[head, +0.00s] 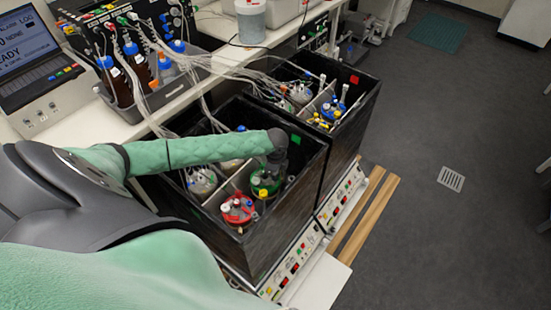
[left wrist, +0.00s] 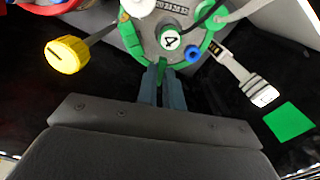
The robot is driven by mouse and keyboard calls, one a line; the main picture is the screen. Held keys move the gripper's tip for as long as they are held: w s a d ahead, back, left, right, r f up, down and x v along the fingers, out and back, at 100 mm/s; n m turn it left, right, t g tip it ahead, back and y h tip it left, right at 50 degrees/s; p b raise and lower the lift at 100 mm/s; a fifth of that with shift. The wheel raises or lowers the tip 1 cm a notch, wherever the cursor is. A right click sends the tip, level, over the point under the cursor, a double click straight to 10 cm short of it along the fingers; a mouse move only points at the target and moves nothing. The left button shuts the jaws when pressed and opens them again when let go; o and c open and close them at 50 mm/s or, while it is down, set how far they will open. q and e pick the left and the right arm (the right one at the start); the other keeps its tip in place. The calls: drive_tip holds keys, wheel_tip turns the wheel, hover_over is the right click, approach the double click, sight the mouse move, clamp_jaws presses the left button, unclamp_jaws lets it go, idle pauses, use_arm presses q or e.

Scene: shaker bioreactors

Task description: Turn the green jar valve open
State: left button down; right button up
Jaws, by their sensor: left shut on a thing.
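The green jar (head: 265,183) stands in the near black box, and my left arm reaches in over it from the left. In the left wrist view its round lid (left wrist: 178,22) has a green rim and a tag with the number 4. My left gripper (left wrist: 162,72) is pointed at the front edge of this lid. Its two fingers are close together, shut on a small green valve handle (left wrist: 162,66). In the head view the fingertips are hidden behind my wrist. My right gripper is not in view.
A red jar (head: 237,209) stands close beside the green one. A yellow knob (left wrist: 67,54) and a grey clamp-like fitting (left wrist: 262,92) stick out near the lid. The black box's walls (head: 300,200) enclose the jars. Several tubes (head: 185,110) run in from the bench.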

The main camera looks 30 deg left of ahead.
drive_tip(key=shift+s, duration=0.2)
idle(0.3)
use_arm(q)
drive_tip(key=c, duration=1.5)
unclamp_jaws()
drive_tip(key=shift+r, duration=0.15)
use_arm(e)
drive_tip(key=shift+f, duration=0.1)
